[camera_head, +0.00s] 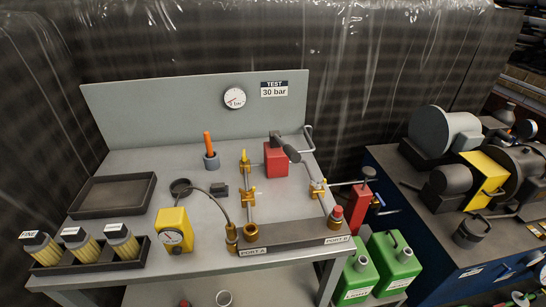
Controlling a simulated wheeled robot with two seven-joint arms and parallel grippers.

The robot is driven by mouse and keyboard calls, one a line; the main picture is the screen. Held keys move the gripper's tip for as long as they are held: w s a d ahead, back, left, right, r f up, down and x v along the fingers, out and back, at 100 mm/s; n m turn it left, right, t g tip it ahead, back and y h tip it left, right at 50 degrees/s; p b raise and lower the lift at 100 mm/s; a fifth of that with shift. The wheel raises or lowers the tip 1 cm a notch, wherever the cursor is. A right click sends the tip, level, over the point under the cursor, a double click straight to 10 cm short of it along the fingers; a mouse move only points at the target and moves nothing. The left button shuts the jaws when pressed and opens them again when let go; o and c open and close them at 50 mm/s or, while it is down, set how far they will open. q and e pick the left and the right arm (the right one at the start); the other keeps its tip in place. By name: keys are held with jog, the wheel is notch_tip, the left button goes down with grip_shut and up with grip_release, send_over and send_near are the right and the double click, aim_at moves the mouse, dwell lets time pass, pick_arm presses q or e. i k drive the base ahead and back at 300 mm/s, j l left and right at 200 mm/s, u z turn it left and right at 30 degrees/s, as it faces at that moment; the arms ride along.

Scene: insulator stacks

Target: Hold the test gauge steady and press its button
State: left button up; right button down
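The test gauge, a yellow box-shaped unit (174,224) with a round white dial low on its front, stands on the left half of the grey bench. A dark hose (212,204) curves from near its top to the brass fitting (232,237) by the PORT A label. Neither of my grippers shows in the head view, and nothing is touching the gauge.
A rack of yellow filters (85,248) stands left of the gauge, with an empty dark tray (112,194) behind. Brass valves (247,193) and a red pump (276,160) stand to its right. The bench (190,277) is clear in front.

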aim_at(176, 250)
jog(key=u, duration=1.1)
jog(key=j+z, duration=0.65)
jog(key=j, duration=0.3)
jog(key=k+l, duration=0.05)
